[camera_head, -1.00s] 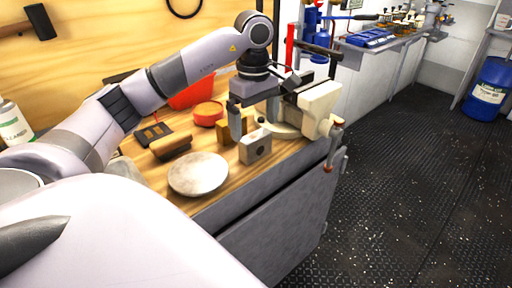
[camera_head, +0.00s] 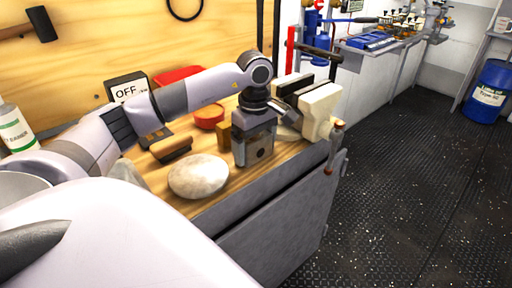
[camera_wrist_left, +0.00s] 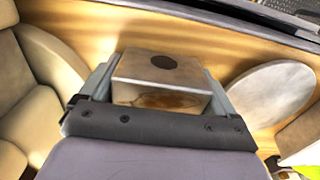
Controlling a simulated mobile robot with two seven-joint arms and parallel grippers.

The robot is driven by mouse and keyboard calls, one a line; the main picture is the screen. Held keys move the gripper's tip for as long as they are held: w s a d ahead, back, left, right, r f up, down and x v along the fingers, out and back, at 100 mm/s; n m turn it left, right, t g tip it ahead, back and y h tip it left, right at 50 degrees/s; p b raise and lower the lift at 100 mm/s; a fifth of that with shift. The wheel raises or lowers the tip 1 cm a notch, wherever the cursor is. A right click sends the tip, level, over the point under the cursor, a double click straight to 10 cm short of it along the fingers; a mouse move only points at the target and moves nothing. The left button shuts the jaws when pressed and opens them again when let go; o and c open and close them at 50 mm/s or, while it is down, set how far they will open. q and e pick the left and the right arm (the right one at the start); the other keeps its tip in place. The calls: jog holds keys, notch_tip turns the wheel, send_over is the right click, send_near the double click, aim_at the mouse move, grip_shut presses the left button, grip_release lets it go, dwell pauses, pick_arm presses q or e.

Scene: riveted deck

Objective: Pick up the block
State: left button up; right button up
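The block (camera_head: 258,154) is a grey, box-shaped piece with a dark round spot on a face. It stands upright on the wooden bench top near the front edge. My left gripper (camera_head: 255,148) is lowered over it, pointing down, with one finger on each side. In the left wrist view the block (camera_wrist_left: 160,72) lies between the two fingers (camera_wrist_left: 160,90). Any gap between fingers and block is too small to tell, so I cannot say whether they press on it. My right gripper is not in view.
A round pale disc (camera_head: 198,175) lies left of the block on the bench (camera_head: 215,203). A brush with a wooden back (camera_head: 170,149), a red round tin (camera_head: 208,116) and a small brown block (camera_head: 223,134) are close by. A cream vise (camera_head: 318,108) stands just right.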

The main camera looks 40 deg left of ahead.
aim_at(255, 137)
pick_arm(q)
jog(key=shift+r, duration=0.25)
notch_tip(255, 137, up, 9)
jog(key=shift+r+p, duration=0.2)
jog(key=shift+p, duration=0.3)
notch_tip(255, 137, up, 10)
jog(key=p, duration=0.4)
jog(key=shift+r+p, duration=0.15)
jog(key=shift+p, duration=0.25)
jog(key=s+d+f+m+p, duration=0.1)
jog(key=d+f+m, duration=0.6)
jog(key=d+m, duration=0.1)
jog(key=s+d+f+m+p, duration=0.1)
jog(key=s+d+f+m, duration=0.1)
jog(key=d+f+m, duration=0.5)
jog(key=d+m, duration=0.2)
jog(key=shift+s+d, duration=0.3)
